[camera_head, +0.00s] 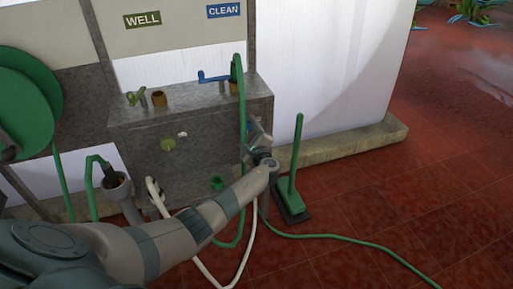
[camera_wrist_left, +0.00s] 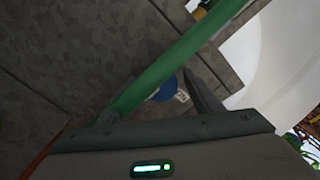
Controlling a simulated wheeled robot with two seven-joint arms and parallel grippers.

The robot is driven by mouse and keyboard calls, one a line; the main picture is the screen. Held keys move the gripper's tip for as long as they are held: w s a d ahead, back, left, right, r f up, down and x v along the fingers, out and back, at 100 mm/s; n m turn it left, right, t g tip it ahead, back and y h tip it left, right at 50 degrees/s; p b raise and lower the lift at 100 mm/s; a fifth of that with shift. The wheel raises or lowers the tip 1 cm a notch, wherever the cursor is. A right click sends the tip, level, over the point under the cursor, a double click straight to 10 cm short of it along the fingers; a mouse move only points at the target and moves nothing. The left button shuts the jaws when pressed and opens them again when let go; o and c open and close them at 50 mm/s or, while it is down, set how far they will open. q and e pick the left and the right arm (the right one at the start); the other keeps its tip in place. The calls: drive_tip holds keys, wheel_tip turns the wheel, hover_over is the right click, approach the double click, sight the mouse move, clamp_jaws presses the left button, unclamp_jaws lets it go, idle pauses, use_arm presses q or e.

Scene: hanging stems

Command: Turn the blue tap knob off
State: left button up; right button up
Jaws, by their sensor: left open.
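The blue tap knob (camera_wrist_left: 165,91) shows in the left wrist view as a small round blue shape on the grey metal face, partly covered by the green hose (camera_wrist_left: 185,50). A small pale tag sits beside it. My left gripper (camera_head: 258,137) is at the right part of the metal cabinet's front (camera_head: 200,160). In the wrist view the left gripper (camera_wrist_left: 150,88) is open, with the knob seen between its fingers. The hose crosses in front of the opening. I cannot tell whether anything touches.
A blue lever (camera_head: 214,76) stands on the cabinet top under a "CLEAN" sign (camera_head: 224,11); a green lever (camera_head: 136,96) is under "WELL". A green-handled brush (camera_head: 294,180) stands right of the gripper. Hoses lie on the red tiles; the floor at right is mostly clear.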

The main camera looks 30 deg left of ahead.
use_arm(q)
drive_tip(key=v, duration=1.6)
drive_tip(key=shift+s+d, duration=0.2)
drive_tip(key=shift+d, duration=0.1)
use_arm(e)
drive_tip(key=shift+d, duration=0.2)
drive_tip(key=shift+s+d+f, duration=0.1)
drive_tip(key=shift+s+d, duration=0.05)
drive_tip(key=shift+d, duration=0.05)
